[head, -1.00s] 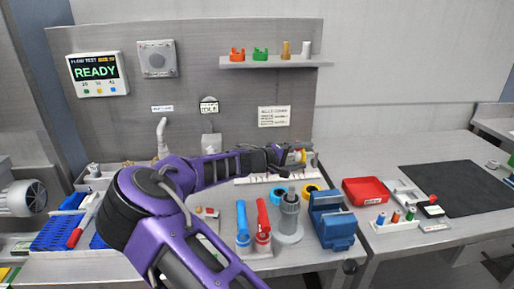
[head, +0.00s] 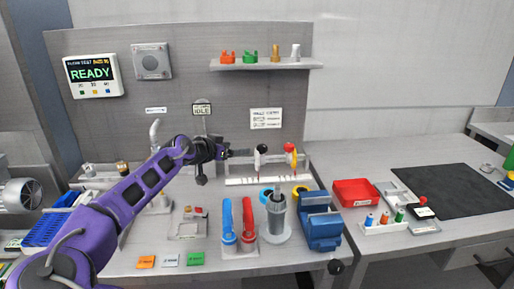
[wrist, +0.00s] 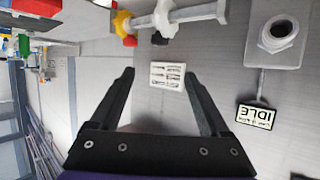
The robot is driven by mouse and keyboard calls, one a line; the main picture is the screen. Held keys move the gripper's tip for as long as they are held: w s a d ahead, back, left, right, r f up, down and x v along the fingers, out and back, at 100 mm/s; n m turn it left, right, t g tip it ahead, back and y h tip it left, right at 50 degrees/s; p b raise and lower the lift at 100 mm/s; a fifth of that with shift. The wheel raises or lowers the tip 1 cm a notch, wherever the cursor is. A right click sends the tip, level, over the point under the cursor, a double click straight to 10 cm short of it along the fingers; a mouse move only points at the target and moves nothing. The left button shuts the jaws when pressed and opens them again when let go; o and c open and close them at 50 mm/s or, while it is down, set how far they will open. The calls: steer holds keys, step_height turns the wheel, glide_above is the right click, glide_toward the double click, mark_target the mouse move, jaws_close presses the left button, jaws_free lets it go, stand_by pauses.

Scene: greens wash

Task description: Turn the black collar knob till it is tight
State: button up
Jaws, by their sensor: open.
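A black knob (head: 261,149) stands on a thin stem at the white rack along the back of the bench. Beside it on the right is a red and yellow knob (head: 290,149). In the wrist view, which is upside down, a small black knob (wrist: 160,38) shows beside a white rod, near a yellow and red one (wrist: 123,25); I cannot tell how tight it is. My gripper (head: 243,153) is just left of the black knob in the head view. In the wrist view its two fingers (wrist: 160,78) are apart with nothing between them.
The white rack (head: 270,180) runs below the knobs. A panel reads READY (head: 91,74); a sign reads IDLE (head: 202,109). A red tray (head: 356,192) sits right.

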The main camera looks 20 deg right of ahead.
mark_target(262, 146)
steer(key=x, duration=1.6)
steer(key=shift+w+d+f+p, duration=0.15)
steer(key=shift+d+f+p, duration=0.05)
steer(key=shift+d+p, duration=0.1)
steer(key=shift+c, duration=0.2)
jaws_close()
